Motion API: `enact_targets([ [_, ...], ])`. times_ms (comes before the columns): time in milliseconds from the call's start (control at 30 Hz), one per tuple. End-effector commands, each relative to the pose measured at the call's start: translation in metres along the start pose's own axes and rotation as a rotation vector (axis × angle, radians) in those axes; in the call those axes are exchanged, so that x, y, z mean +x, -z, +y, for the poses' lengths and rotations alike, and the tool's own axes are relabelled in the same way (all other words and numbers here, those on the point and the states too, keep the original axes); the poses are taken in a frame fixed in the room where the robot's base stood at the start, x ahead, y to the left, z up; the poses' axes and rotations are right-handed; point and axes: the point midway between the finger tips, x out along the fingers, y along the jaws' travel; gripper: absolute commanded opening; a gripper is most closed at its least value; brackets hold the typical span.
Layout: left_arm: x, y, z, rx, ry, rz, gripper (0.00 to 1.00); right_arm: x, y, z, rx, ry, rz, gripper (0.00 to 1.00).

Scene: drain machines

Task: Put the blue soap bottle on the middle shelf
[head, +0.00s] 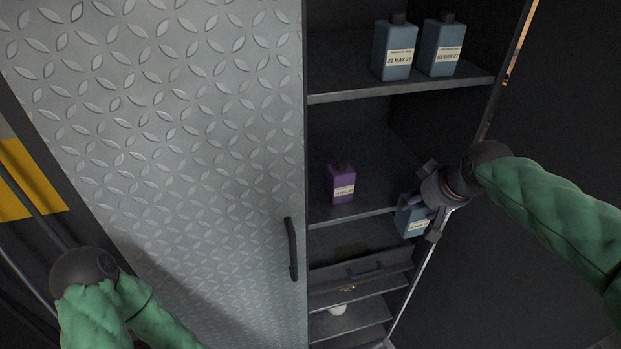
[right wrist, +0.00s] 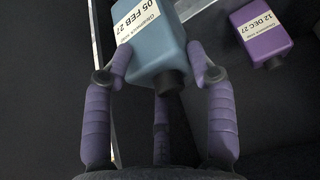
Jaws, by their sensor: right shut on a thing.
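My right gripper (head: 424,212) is shut on a blue soap bottle (head: 405,217), which also shows between the fingers in the right wrist view (right wrist: 158,48). The gripper partly hides this bottle in the head view. The bottle is upright or nearly so, at the front edge of the middle shelf (head: 372,209), near its right end. I cannot tell whether it touches the shelf. A purple bottle (head: 341,184) stands on this shelf to the left, apart from the held one; the right wrist view shows it too (right wrist: 264,36). My left gripper is out of view.
Two blue bottles (head: 394,50) (head: 441,48) stand on the upper shelf (head: 345,90). A grey diamond-plate door (head: 180,150) with a dark handle (head: 291,249) lies left of the opening. The cabinet's right side edge is close to my right gripper. Lower shelves hold small items.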

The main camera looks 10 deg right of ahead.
Motion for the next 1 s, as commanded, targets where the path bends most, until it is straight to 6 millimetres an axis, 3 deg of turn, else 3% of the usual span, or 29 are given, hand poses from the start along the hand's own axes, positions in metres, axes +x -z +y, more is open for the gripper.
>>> enact_targets([
  [233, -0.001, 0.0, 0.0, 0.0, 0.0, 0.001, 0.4, 0.007, 0.011, 0.0, 0.0, 0.0, 0.002, 0.0],
  [800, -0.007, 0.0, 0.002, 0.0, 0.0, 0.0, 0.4, 0.059, 0.104, 0.0, 0.001, 0.0, 0.003, 0.0],
  [1000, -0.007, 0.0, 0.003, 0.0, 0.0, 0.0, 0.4, 0.068, 0.119, 0.0, 0.002, -0.001, 0.004, 0.0],
])
